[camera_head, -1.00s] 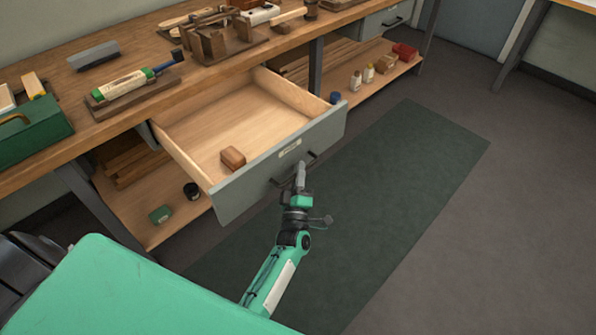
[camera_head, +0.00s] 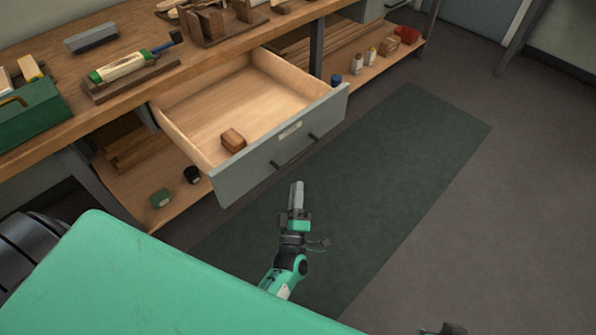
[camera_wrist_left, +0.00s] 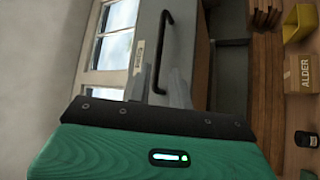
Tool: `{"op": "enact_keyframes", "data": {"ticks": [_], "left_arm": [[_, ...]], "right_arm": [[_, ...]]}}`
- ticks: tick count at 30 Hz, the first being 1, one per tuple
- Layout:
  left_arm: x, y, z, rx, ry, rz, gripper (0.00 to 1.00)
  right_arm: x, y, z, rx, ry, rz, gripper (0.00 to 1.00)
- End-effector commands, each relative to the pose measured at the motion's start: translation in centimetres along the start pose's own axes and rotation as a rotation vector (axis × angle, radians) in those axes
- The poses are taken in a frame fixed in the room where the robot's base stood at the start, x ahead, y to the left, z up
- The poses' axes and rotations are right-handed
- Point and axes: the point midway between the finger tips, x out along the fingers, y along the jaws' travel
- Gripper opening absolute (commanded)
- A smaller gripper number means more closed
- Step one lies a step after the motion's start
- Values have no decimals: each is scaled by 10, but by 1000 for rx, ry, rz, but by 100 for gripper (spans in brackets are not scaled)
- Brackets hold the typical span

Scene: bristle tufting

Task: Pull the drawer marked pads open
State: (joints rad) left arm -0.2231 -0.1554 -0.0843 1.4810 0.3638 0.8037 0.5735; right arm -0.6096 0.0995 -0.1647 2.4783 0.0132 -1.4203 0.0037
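The grey-fronted drawer (camera_head: 240,178) under the workbench stands well open, its wooden inside showing. A pale label (camera_head: 290,131) and a dark bar handle (camera_head: 297,152) are on its front; the label's writing is too small to read. A brown block (camera_head: 233,139) lies inside. My left gripper (camera_head: 296,184) is just in front of the drawer, below the handle and apart from it. In the left wrist view, its two fingers (camera_wrist_left: 161,88) stand apart with nothing between them, and the handle (camera_wrist_left: 164,50) shows beyond them.
The workbench top (camera_head: 125,50) holds a green toolbox (camera_head: 37,114), a grey block (camera_head: 92,37) and wooden fixtures. The lower shelf (camera_head: 168,206) carries timber, jars and small boxes. A dark green mat (camera_head: 400,150) covers clear floor to the right of the drawer.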

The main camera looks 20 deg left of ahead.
Motion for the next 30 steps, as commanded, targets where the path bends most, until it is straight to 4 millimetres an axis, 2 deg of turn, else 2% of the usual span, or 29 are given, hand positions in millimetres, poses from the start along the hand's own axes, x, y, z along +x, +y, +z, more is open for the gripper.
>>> {"op": "enact_keyframes", "data": {"ticks": [3, 9, 26, 30], "left_arm": [[-19, -1, 0, 1, -1, -1, 20], [-32, 0, 0, 0, 0, 0, 20], [-32, 0, 0, 1, -2, 0, 20], [-30, 2, 2, 27, -54, -12, 20]], "right_arm": [[1, -2, -1, -2, 8, -4, 36], [2, -4, -2, -4, 18, -9, 36], [3, -1, 0, -4, 11, -3, 36], [3, -1, -1, -4, 12, -3, 36]]}}
